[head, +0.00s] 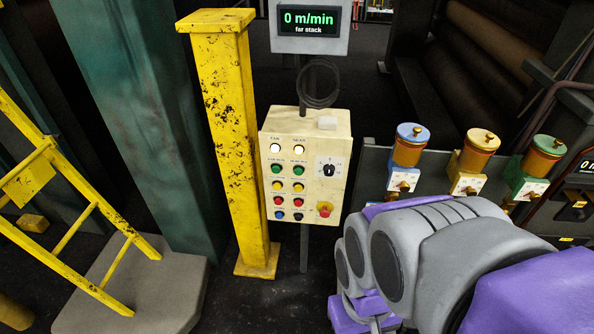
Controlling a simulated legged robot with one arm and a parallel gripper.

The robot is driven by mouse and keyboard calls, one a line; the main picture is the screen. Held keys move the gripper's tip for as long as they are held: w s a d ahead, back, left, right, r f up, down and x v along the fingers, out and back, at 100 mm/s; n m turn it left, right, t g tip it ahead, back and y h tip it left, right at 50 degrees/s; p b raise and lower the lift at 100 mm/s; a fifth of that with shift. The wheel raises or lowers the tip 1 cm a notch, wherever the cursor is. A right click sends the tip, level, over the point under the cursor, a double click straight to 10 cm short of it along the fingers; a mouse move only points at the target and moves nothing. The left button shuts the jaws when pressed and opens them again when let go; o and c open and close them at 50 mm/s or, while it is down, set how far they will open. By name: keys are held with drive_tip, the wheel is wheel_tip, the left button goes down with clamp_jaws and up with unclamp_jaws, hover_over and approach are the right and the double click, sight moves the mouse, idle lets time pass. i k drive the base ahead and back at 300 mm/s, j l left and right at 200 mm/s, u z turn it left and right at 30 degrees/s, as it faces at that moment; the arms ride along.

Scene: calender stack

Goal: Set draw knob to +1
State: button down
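A cream control box (307,165) stands on a post at the middle of the head view. A black rotary knob (328,170) sits on a white dial plate at the box's right side; its dial marks are too small to read, and I cannot tell if it is the draw knob. Several coloured push buttons in two columns fill the left of the box, with a red knob on a yellow base (324,209) at lower right. My arm, grey and purple, fills the lower right. My gripper is not visible.
A display (309,19) above the box reads "0 m/min, far stack". A worn yellow post (229,130) stands close left of the box. A yellow ladder frame (75,215) is at far left. Blue, yellow and green-topped units (472,158) stand to the right, behind my arm.

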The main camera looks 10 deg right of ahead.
sight(329, 169)
drive_tip(key=k+l+z, duration=0.1)
drive_tip(key=z, duration=0.25)
drive_tip(key=k+l+z, duration=0.1)
drive_tip(key=l+z, duration=0.6)
drive_tip(key=k+j, duration=0.05)
drive_tip(key=j, duration=0.05)
